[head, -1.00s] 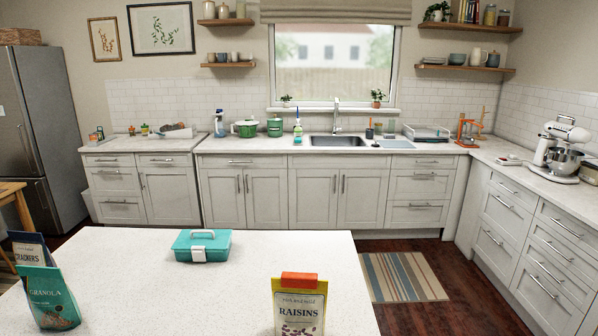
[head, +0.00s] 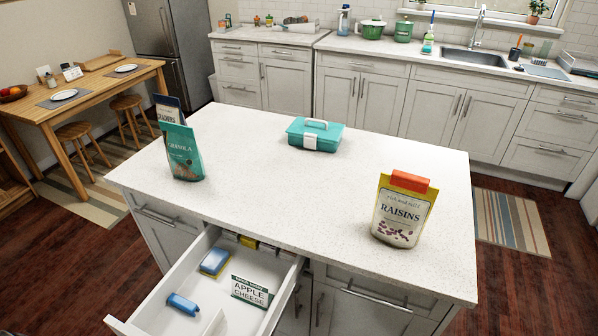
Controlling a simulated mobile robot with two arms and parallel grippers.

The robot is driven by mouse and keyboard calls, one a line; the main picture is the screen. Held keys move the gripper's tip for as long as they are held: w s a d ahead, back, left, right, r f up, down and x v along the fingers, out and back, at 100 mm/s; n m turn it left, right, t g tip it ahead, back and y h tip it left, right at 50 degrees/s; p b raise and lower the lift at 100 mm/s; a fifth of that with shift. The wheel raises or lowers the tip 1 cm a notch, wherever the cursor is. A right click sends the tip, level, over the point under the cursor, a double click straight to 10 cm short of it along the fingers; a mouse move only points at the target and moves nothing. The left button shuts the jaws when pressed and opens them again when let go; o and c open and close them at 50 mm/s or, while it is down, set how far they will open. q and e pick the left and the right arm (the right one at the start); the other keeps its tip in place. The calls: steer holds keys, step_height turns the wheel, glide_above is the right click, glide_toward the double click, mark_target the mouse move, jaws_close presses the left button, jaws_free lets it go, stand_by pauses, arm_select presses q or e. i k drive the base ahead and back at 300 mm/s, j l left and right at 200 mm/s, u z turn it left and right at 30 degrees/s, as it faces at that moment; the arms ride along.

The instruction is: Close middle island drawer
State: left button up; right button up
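The middle island drawer (head: 152,289) is pulled well out from the near side of the white island (head: 300,190) in the head view. Its front panel is at the lower left, partly cut off by the picture edge. Inside lie a blue item (head: 183,304), a blue and yellow item (head: 214,261), and a card reading "Apple Cheese" (head: 251,291). Something dark and yellow sits at the drawer's back, partly under the countertop. Neither of my grippers is in view.
A granola bag (head: 184,155), a crackers package (head: 168,108), a teal box (head: 315,134) and a raisins bag (head: 402,212) stand on the island. A wooden table (head: 80,90) with stools is at left. Other drawers with bar handles (head: 376,297) flank the open drawer.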

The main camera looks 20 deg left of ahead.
mark_target(155, 316)
steer(key=k+j+u, duration=0.15)
steer(key=j+u, duration=0.15)
steer(key=k+j+u, duration=0.1)
steer(key=j+u, duration=0.55)
steer(key=k+l, duration=0.05)
